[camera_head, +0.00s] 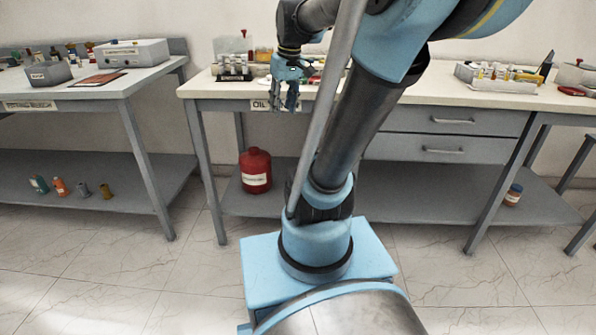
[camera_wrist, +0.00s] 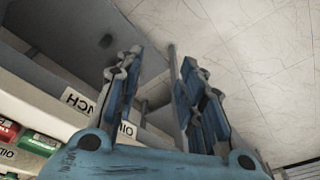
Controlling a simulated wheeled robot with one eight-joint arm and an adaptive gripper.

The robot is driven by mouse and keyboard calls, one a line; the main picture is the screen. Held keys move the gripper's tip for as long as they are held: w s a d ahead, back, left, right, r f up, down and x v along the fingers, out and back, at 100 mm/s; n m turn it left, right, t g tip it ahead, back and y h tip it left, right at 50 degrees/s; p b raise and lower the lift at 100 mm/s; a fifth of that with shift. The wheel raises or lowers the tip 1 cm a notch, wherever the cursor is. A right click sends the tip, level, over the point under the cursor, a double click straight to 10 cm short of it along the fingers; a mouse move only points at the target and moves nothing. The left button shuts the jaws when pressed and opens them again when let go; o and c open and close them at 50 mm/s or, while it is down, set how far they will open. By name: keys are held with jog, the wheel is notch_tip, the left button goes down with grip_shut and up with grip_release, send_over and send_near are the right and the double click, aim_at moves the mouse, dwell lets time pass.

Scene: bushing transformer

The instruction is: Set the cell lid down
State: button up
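My gripper (camera_head: 289,105) is in front of the front edge of the middle bench, by its sign, with its fingers pointing down. In the wrist view my gripper (camera_wrist: 158,75) has its two blue fingers spread apart. No held object can be made out between them; only bench framing and floor show through the gap. I cannot pick out the cell lid for certain in either view. A clear box with a red knob (camera_head: 242,47) stands at the back left of the middle bench, but whether it has to do with the lid I cannot tell.
The middle bench (camera_head: 202,87) carries a rack of vials (camera_head: 231,69) at left. Items with red and green labels (camera_wrist: 38,143) lie near its edge in the wrist view. More racks (camera_head: 495,76) stand at right. A red canister (camera_head: 256,170) is on the lower shelf.

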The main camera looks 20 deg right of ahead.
jog(key=s+d+f+m+h, duration=0.1)
jog(key=s+f+m, duration=0.2)
jog(key=s+f, duration=1)
notch_tip(320, 180, down, 3)
jog(key=shift+s+d+r, duration=0.15)
jog(key=shift+s+r, duration=0.05)
jog(key=shift+s, duration=0.2)
jog(key=shift+w+f, duration=0.2)
jog(key=shift+w, duration=0.35)
jog(key=shift+c, duration=0.3)
